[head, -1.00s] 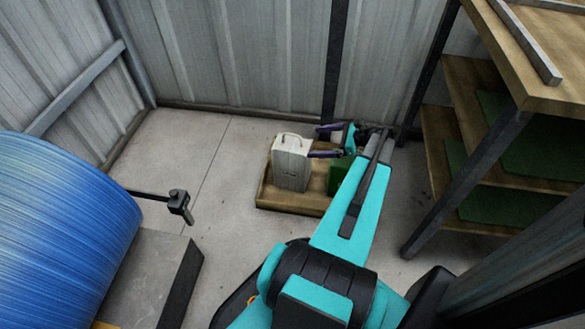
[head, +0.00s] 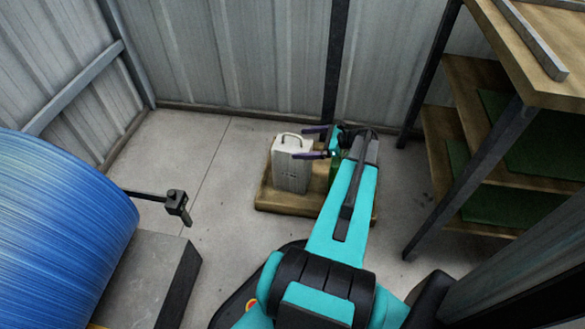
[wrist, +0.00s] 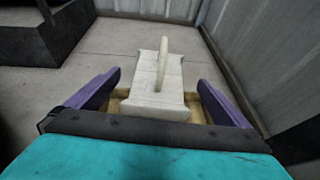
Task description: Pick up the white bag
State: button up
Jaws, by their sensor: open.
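The white bag (head: 291,168) stands upright on a low wooden tray (head: 272,203) on the floor, with a loop handle on its top. In the wrist view the white bag (wrist: 156,83) lies between the two purple fingers, with gaps on both sides. My gripper (head: 312,143) is open, its fingers reaching in from the right at the height of the bag's top. In the wrist view my gripper (wrist: 158,90) shows its fingers on either side of the bag. A green item (head: 336,172) behind my arm is partly hidden.
A wooden shelf unit (head: 470,125) with green sheets stands at the right. A large blue roll (head: 60,220) and a dark block (head: 150,280) are at the left. Metal walls close off the back. The floor left of the tray is clear.

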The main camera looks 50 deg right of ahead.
aim_at(287, 144)
jog(key=shift+x, duration=1.1)
jog(key=shift+w, duration=0.1)
jog(key=shift+r+b+x, duration=0.1)
jog(key=shift+b+x, duration=0.75)
jog(key=shift+x, duration=0.45)
jog(key=shift+r+b+x, duration=0.15)
jog(key=shift+b+x, duration=0.7)
jog(key=shift+x, duration=0.4)
jog(key=shift+a, duration=0.2)
jog(key=shift+r, duration=0.1)
jog(key=c, duration=2)
jog(key=shift+r, duration=0.1)
jog(key=shift+r+p, duration=2.2)
jog(key=shift+r, duration=2.75)
